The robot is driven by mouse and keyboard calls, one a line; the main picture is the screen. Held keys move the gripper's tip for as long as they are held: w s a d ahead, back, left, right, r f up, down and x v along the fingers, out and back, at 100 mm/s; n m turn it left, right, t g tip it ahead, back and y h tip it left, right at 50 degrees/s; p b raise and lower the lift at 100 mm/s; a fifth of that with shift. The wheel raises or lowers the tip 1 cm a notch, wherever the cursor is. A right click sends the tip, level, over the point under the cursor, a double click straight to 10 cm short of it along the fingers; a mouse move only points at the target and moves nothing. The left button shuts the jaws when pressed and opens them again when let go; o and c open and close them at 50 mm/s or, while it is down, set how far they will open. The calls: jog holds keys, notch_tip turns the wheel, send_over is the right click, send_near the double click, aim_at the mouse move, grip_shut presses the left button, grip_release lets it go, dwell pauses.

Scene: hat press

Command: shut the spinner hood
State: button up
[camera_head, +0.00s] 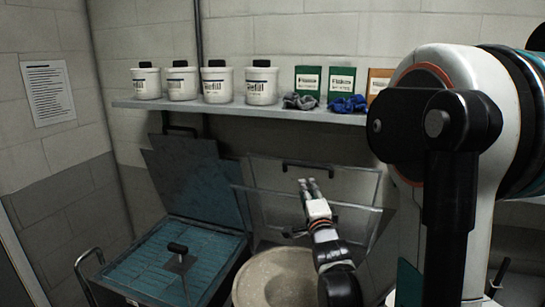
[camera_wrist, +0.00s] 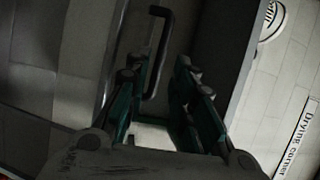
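The spinner hood (camera_head: 345,185) is a grey, see-through-looking panel, raised and leaning back towards the wall behind a round stone-coloured drum (camera_head: 275,275). A dark bar handle (camera_head: 308,166) runs along its upper part. My gripper (camera_head: 309,183) is in front of the hood, just below the handle, fingers pointing up. In the wrist view, the handle (camera_wrist: 163,45) shows ahead of and partly between my parted fingers (camera_wrist: 160,75). The gripper is open and empty; I cannot tell whether it touches the hood.
Left of the drum is a blue-topped box (camera_head: 175,262) with a knob handle and a raised dark panel (camera_head: 190,180) behind it. Above the hood, a wall shelf (camera_head: 235,109) holds white tubs (camera_head: 262,83), boxes and cloths. A "Drying corner" sign (camera_wrist: 296,140) shows in the wrist view.

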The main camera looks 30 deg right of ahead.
aim_at(304, 166)
jog(key=shift+m, duration=0.3)
jog(key=x, duration=0.9)
jog(key=d+r+x, duration=0.1)
jog(key=x, duration=0.4)
jog(key=shift+s, duration=0.25)
jog(key=shift+c, duration=0.5)
grip_shut()
